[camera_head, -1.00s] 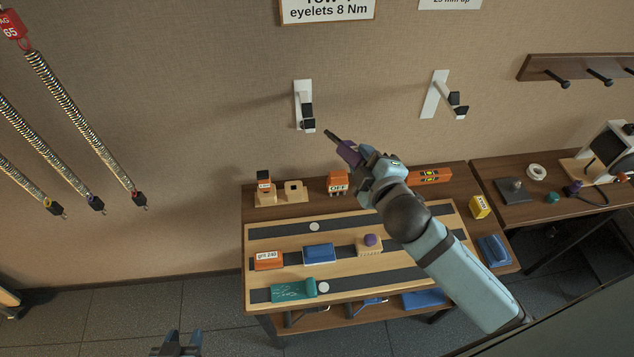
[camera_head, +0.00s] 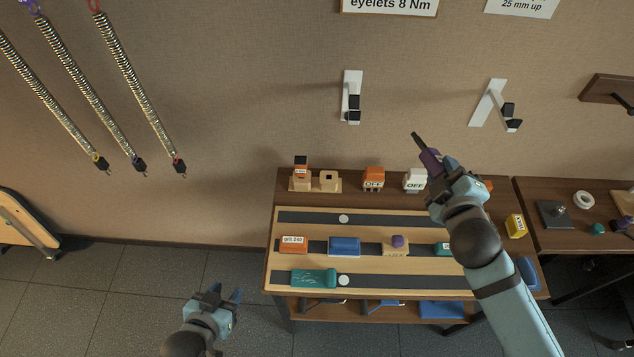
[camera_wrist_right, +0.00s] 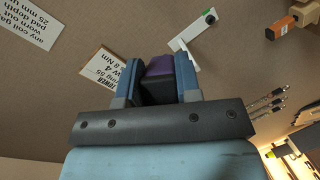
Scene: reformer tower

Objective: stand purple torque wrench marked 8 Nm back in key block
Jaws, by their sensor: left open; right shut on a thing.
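My right gripper (camera_head: 450,180) is shut on the purple torque wrench (camera_head: 431,160), whose dark shaft points up and left, tilted, in the air in front of the wall. In the right wrist view the purple wrench (camera_wrist_right: 175,70) sits between the fingers; its marking cannot be read. The key block (camera_head: 329,181) is pale wood at the back left of the bench, left of the right gripper. Its right socket looks empty; an orange-handled tool (camera_head: 301,168) stands in its left one. My left gripper (camera_head: 224,297) is open and empty, low, left of the bench.
OFF-marked orange (camera_head: 374,178) and white (camera_head: 414,180) blocks stand right of the key block. A slatted board (camera_head: 375,264) with sanding blocks and a purple-knobbed block (camera_head: 397,243) fills the bench front. Wall brackets (camera_head: 351,97) stick out above. Springs (camera_head: 140,85) hang at left.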

